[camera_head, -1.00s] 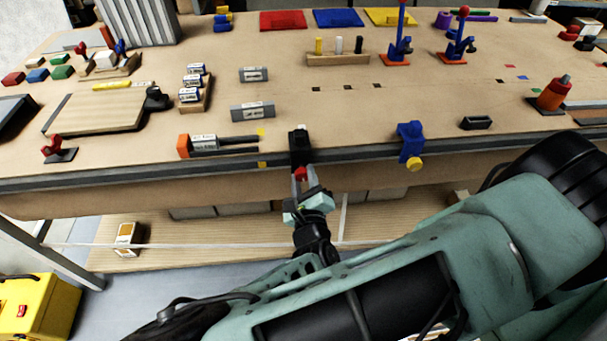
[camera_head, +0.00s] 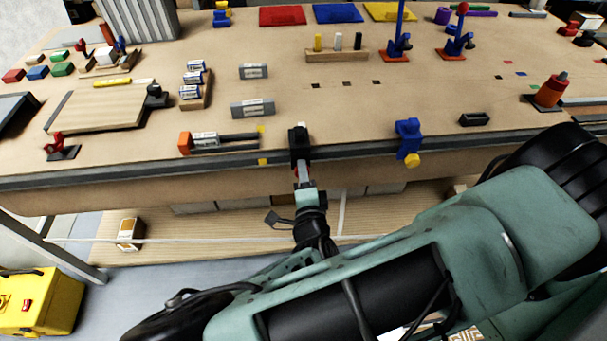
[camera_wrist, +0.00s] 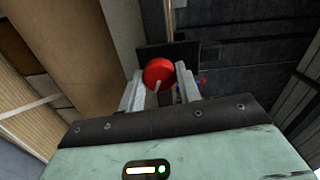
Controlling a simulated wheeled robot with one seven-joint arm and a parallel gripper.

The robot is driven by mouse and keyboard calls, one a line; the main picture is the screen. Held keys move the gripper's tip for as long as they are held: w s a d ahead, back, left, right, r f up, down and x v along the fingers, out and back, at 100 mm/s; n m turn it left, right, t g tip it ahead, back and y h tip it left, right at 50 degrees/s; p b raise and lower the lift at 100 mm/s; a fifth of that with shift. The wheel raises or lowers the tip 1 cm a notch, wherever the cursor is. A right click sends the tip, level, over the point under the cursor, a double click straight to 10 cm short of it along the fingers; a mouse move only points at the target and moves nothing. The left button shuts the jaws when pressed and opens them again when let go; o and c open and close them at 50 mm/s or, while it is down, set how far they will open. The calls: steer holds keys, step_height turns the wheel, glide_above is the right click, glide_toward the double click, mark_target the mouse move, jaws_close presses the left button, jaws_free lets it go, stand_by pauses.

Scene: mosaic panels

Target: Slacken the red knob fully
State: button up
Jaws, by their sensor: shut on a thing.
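The red knob (camera_wrist: 158,72) shows in the wrist view with a pale line on its face. It sits under a black clamp (camera_head: 299,140) at the bench's front edge. My gripper (camera_wrist: 162,88) is shut on the red knob, with one finger on each side of it. In the head view my gripper (camera_head: 304,178) reaches up from below to the underside of the clamp. There the knob is mostly hidden by the clamp and my fingers.
A blue clamp with a yellow knob (camera_head: 412,160) is on the same edge to the right. An orange-ended tool (camera_head: 186,143) lies on the bench to the left. A small box (camera_head: 130,232) stands on the lower shelf (camera_head: 200,245). A yellow case (camera_head: 40,305) is at the lower left.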

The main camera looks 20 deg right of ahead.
steer(key=n, duration=0.4)
steer(key=shift+n, duration=0.3)
stand_by(0.5)
steer(key=o, duration=1)
steer(key=shift+c, duration=0.2)
